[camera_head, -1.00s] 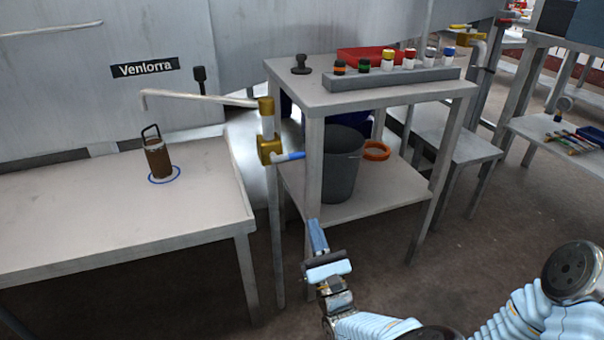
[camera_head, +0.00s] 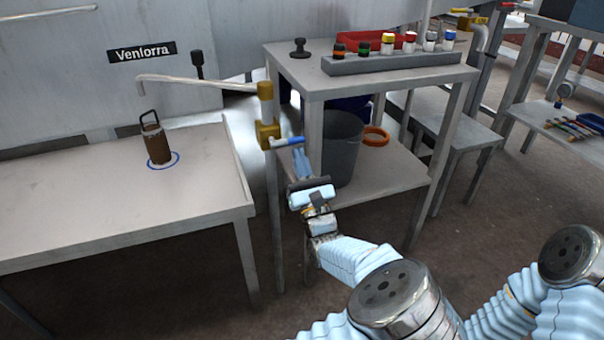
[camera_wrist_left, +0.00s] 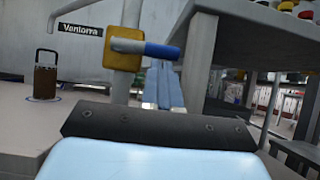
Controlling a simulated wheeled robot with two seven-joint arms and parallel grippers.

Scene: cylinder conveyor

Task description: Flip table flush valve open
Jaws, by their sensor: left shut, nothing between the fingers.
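The flush valve is a brass block (camera_head: 268,135) on a white pipe, with a blue-tipped lever (camera_head: 289,142) sticking out to the right. In the left wrist view the brass block (camera_wrist_left: 123,48) and the blue lever (camera_wrist_left: 161,50) show large, just beyond my fingers. My left gripper (camera_head: 301,158) is shut and empty, its fingertips close below the lever. In the left wrist view its fingers (camera_wrist_left: 165,88) stand upright below the blue tip; I cannot tell whether they touch it. My right gripper is not in view.
A brown handled cylinder (camera_head: 158,147) stands in a blue ring on the left table (camera_head: 90,215), under the pipe's spout (camera_head: 180,80). The shelf table (camera_head: 330,90) stands right beside the valve. A grey bin (camera_head: 341,150) and an orange ring (camera_head: 375,137) are on its lower shelf.

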